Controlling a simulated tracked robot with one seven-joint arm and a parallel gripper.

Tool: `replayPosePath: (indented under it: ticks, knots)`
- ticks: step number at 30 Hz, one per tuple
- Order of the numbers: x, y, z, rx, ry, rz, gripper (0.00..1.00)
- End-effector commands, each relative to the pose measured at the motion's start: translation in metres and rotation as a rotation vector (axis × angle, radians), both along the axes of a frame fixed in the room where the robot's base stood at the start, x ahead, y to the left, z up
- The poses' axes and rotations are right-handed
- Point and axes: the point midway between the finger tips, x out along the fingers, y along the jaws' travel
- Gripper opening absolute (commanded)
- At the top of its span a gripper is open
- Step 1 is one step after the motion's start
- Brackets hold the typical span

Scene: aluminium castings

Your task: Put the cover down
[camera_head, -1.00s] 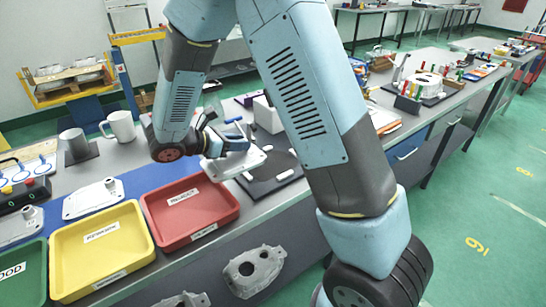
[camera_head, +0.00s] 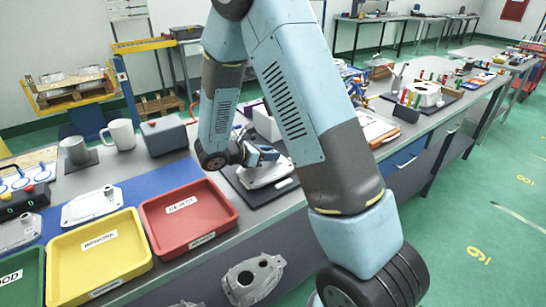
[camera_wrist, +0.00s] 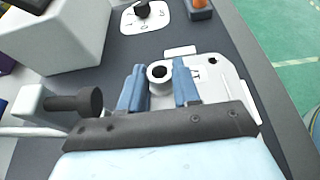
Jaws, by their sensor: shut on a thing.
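My gripper (camera_head: 262,156) is shut on the cover (camera_head: 264,175), a pale grey cast plate, over the dark mat (camera_head: 268,203) right of the red tray. In the wrist view my gripper (camera_wrist: 158,86) has one blue finger on each side of the round boss of the cover (camera_wrist: 224,77). The plate looks about level and low over the mat. I cannot tell whether it touches the mat. My fingers and wrist hide part of it.
A red REJECT tray (camera_head: 232,214) and a yellow REWORK tray (camera_head: 58,276) stand left. Another cover (camera_head: 92,206) lies on the blue mat. A white block (camera_wrist: 62,38) and a black-ended part (camera_wrist: 90,101) are close to my gripper in the wrist view.

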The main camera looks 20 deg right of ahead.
Motion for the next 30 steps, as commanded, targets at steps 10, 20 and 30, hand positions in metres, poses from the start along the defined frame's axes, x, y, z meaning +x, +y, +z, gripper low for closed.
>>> replayPosePath:
  ticks: [10,20,30]
  knots:
    - [0.007,-0.024,-0.021,0.0,0.001,0.0,0.0]
    - [0.007,-0.024,-0.021,0.0,0.001,0.0,0.42]
    - [0.007,-0.024,-0.021,0.0,0.001,0.0,0.61]
